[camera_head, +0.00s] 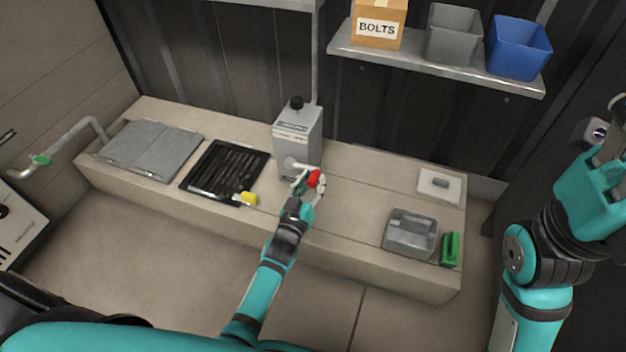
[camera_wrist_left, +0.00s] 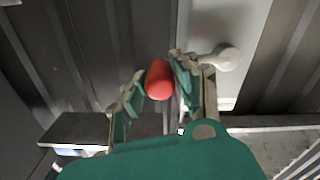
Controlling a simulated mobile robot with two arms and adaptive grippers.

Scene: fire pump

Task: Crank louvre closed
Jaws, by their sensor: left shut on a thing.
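A grey gearbox (camera_head: 297,135) with a black knob on top stands on the bench. A pale crank arm (camera_head: 299,165) comes off its front face and ends in a red knob (camera_head: 316,179). My left gripper (camera_head: 312,183) is shut on the red knob. In the left wrist view the red knob (camera_wrist_left: 159,80) sits between the fingertips, with a pale rounded crank part (camera_wrist_left: 228,58) to its right. The louvre (camera_head: 226,172) is a dark slatted panel set in the bench, left of the gearbox; its exact slat angle is hard to tell. My right gripper (camera_head: 606,150) is raised at the right edge, partly cut off.
A yellow block (camera_head: 244,198) lies at the louvre's near right corner. Grey plates (camera_head: 152,150) are left of it. A shelf (camera_head: 440,69) holds bins above.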

